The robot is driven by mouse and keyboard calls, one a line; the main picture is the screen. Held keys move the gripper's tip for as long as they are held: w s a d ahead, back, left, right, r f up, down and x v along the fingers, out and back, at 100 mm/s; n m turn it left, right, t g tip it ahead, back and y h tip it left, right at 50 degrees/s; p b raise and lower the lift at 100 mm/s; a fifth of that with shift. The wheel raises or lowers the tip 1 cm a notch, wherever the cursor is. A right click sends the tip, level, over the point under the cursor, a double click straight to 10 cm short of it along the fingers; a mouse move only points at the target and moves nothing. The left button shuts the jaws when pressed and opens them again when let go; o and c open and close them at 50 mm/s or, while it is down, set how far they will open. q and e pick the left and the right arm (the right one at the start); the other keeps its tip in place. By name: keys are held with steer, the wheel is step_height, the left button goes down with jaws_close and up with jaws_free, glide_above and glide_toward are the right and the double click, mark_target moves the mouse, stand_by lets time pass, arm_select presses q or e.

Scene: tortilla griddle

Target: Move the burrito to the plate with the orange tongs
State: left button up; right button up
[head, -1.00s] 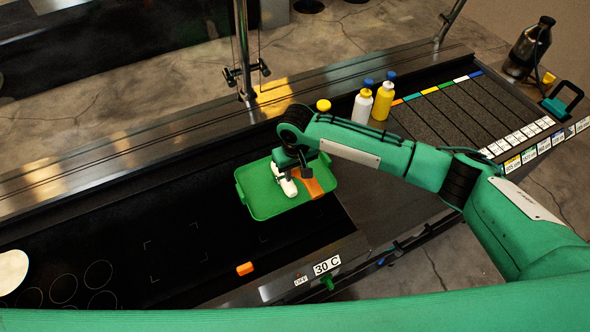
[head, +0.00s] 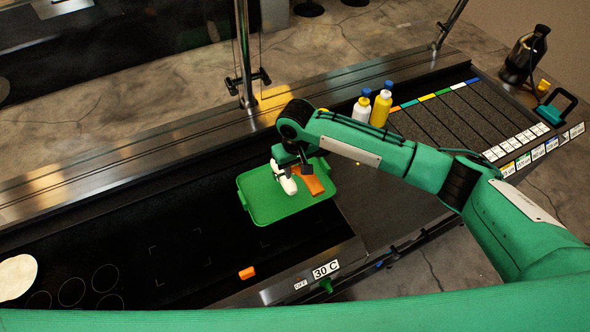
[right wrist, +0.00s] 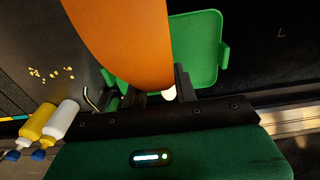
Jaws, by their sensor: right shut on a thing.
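My right gripper (right wrist: 150,88) is shut on the orange tongs (right wrist: 125,40), whose broad orange face fills the upper middle of the right wrist view. In the head view the tongs (head: 313,180) show as an orange strip beside my right gripper (head: 288,176), over the green tray-like plate (head: 262,207). A white elongated thing (head: 287,185), perhaps the burrito, shows under the gripper. Only a small white bit (right wrist: 169,94) shows in the wrist view, and I cannot tell whether the tongs grip it. The green plate (right wrist: 197,40) lies beyond the tongs there. My left gripper is not seen.
A pale round flat thing (head: 16,277) lies at the far left of the dark griddle. A small orange block (head: 247,272) lies near its front edge. Squeeze bottles (head: 381,108) stand behind my right arm. The dark surface left of the green plate is mostly clear.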

steer(key=shift+r, duration=1.95)
